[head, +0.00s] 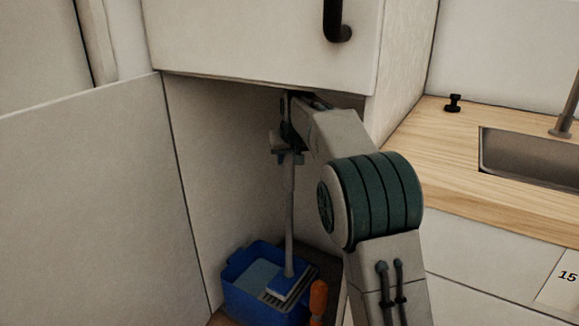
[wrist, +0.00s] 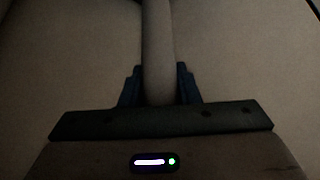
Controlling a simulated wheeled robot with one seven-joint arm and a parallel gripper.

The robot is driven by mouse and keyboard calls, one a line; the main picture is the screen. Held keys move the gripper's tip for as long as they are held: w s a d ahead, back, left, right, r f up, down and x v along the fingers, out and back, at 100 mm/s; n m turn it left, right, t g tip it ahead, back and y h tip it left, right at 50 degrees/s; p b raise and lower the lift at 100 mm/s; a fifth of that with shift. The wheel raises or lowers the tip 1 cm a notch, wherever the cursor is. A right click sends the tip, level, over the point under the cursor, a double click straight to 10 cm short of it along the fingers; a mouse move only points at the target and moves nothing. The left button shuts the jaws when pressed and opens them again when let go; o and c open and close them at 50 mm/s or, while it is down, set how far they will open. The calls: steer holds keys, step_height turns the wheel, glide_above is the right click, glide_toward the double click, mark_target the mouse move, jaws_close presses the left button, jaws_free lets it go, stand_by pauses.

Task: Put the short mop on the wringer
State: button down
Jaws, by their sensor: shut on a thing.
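The short mop (head: 289,215) has a thin grey handle and stands nearly upright, its lower end over the blue bucket (head: 237,296). A flat blue piece (head: 290,281) is at the foot of the handle, beside the slotted grey wringer (head: 274,298); I cannot tell whether they touch. My gripper (head: 289,157) is shut on the upper handle, under the white cabinet. In the wrist view, the fingers of my gripper (wrist: 160,88) stand on both sides of the handle (wrist: 157,50).
A white cabinet (head: 260,40) with a black handle hangs low over my gripper. White panels stand close on the left. An orange-handled thing (head: 318,296) is right of the bucket. A wooden counter (head: 440,150) with a sink (head: 530,158) is on the right.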

steer(key=shift+s+d+f, duration=0.15)
steer(key=shift+d+f, duration=0.05)
steer(key=shift+f+b, duration=0.5)
steer(key=shift+b, duration=0.05)
steer(key=shift+f, duration=0.1)
steer(key=c, duration=1.1)
jaws_free()
steer(key=shift+s+r+p, duration=0.15)
steer(key=shift+r+p, duration=0.3)
steer(key=shift+r, duration=0.15)
steer(key=shift+s+d+r, duration=0.1)
steer(key=shift+s+r, duration=0.1)
steer(key=shift+s, duration=0.1)
steer(key=s+p, duration=0.1)
steer(key=s, duration=0.2)
steer(key=s+d, duration=0.1)
steer(key=s, duration=0.3)
steer(key=s+d+p, duration=0.1)
steer(key=s, duration=0.3)
steer(key=shift+s+d+f+p, duration=0.15)
steer(key=shift+s+f+p, duration=0.1)
steer(key=shift+p, duration=0.05)
